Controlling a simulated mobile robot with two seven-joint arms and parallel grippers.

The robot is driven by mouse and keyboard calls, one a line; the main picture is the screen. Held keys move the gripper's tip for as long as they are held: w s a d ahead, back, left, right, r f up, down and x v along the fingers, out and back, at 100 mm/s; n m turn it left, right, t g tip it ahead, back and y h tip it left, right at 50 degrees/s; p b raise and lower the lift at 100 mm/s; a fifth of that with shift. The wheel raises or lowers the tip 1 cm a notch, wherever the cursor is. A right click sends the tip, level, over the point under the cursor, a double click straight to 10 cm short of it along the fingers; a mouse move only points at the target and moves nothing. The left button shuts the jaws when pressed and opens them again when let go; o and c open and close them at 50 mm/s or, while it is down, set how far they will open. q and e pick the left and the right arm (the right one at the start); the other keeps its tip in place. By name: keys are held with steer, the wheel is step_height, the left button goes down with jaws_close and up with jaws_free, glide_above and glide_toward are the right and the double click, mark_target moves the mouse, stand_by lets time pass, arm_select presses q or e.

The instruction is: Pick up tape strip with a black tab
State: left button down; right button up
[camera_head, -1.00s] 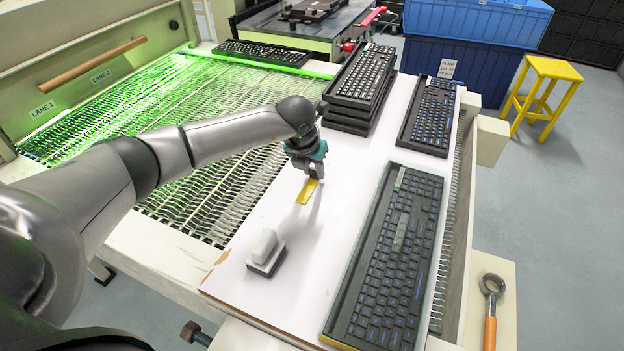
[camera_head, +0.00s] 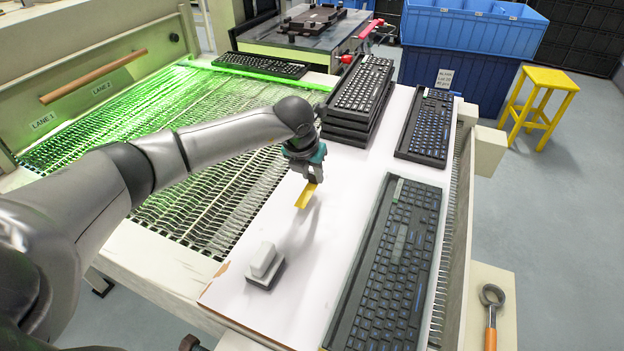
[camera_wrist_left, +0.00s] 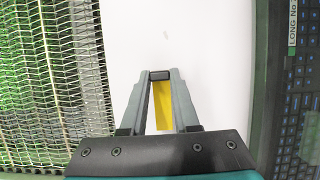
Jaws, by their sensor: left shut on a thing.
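The yellow tape strip (camera_head: 305,196) hangs below my left gripper (camera_head: 314,178) over the white board. In the left wrist view the strip (camera_wrist_left: 163,106) shows between the two fingers, with its black tab (camera_wrist_left: 159,75) pinched at the fingertips of my left gripper (camera_wrist_left: 160,75). The gripper is shut on the tab. In the head view the fingers hide the tab. Whether the strip's lower end touches the board is hard to tell. My right gripper is not in view.
A large black keyboard (camera_head: 393,262) lies on the right of the white board (camera_head: 338,185). A small grey-and-white block (camera_head: 264,265) stands front left. Stacked keyboards (camera_head: 361,88) and another keyboard (camera_head: 427,124) are behind. A green-lit mesh conveyor (camera_head: 150,113) runs at left.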

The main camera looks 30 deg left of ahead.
mark_target(312, 185)
arm_select(q)
step_height(312, 185, up, 18)
steer(key=p, duration=0.2)
steer(key=shift+f, duration=0.25)
steer(key=c, duration=1.2)
jaws_free()
steer(key=shift+c, duration=0.2)
jaws_close()
steer(key=shift+f, duration=0.1)
